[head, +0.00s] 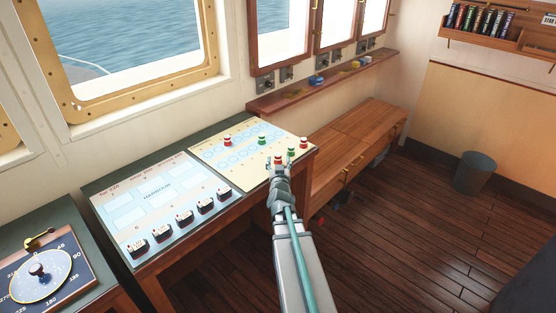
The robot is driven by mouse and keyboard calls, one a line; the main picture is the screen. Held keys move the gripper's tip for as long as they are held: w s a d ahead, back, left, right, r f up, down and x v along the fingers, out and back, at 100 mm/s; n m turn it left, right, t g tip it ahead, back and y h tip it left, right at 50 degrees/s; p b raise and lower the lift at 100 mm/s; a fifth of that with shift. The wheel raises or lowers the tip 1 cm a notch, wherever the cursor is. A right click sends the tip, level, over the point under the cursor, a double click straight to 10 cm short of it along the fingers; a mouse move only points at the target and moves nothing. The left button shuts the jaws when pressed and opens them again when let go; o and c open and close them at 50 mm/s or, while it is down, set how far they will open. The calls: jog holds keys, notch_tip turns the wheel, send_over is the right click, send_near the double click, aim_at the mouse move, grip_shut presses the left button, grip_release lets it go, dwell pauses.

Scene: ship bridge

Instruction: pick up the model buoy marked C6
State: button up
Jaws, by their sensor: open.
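Several small model buoys stand on the cream chart sheet at the right end of the chart table (232,181). A red and white buoy (227,141) is at its left, and a green buoy (262,140) is near its back edge. Another red and white buoy (304,142) and a green buoy (291,152) stand near its right corner. A red buoy (278,160) shows just beyond my gripper (279,167). Their markings are too small to read, so I cannot tell which is C6. My gripper is open at the sheet's front edge; its fingers are hard to make out.
Several black and white model ships (171,226) stand on the blue harbour sheet to the left. A compass board (40,272) is at far left. A wooden bench (350,145) and a wall shelf (335,76) lie beyond. A grey bin (475,172) stands on the open floor.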

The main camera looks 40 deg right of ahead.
aim_at(278, 158)
jog(key=p+x, duration=0.1)
jog(key=x, duration=0.3)
jog(key=shift+w, duration=0.2)
jog(key=c, duration=1)
